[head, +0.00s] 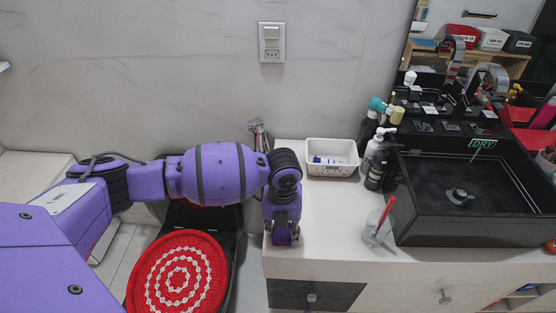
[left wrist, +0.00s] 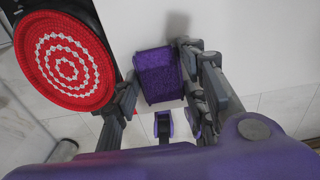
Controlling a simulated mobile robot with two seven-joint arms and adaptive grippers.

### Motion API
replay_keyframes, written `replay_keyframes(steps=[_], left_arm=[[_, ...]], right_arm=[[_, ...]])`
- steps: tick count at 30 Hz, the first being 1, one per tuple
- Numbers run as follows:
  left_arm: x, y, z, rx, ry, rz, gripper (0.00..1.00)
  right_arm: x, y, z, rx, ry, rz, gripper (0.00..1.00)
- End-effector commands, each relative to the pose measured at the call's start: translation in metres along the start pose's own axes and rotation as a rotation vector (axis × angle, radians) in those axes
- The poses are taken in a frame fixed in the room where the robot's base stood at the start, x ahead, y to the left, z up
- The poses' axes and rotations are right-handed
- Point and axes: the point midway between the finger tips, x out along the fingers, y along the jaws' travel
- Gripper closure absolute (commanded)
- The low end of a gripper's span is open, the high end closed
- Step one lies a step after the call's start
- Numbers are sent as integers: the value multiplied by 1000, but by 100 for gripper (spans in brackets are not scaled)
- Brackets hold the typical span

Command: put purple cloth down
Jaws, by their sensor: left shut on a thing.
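The purple cloth (left wrist: 159,76) shows in the left wrist view as a folded, block-like piece with a rough surface. My left gripper (left wrist: 158,66) has a finger on each side of it and is shut on it. In the head view my left gripper (head: 285,237) points down at the left end of the white counter (head: 335,225). The cloth cannot be told apart there from my purple wrist. Whether the cloth touches the counter is unclear. My right gripper is in neither view.
A white basket (head: 332,171) stands at the back of the counter. Dark bottles (head: 375,165), a glass with a red brush (head: 378,228) and a black sink (head: 465,195) stand to the right. A red round cover (head: 178,278) lies left of the counter. The counter's front left is clear.

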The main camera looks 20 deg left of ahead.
Motion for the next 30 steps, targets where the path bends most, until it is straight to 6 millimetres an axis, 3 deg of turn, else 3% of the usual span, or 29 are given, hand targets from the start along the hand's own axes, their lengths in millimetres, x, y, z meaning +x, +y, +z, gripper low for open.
replay_keyframes(steps=[9, 10, 14, 24, 30], left_arm=[[2, -1, 1, 1, -3, -2, 81], [2, -1, 1, 0, -3, -2, 59], [1, -1, 1, 1, -3, -2, 42], [-1, -1, 1, 1, -4, -2, 41], [-26, -1, 2, 1, -7, -4, 41]], right_arm=[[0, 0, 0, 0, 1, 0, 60], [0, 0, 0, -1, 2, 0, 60], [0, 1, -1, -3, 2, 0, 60], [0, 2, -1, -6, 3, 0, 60], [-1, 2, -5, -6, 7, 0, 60]])
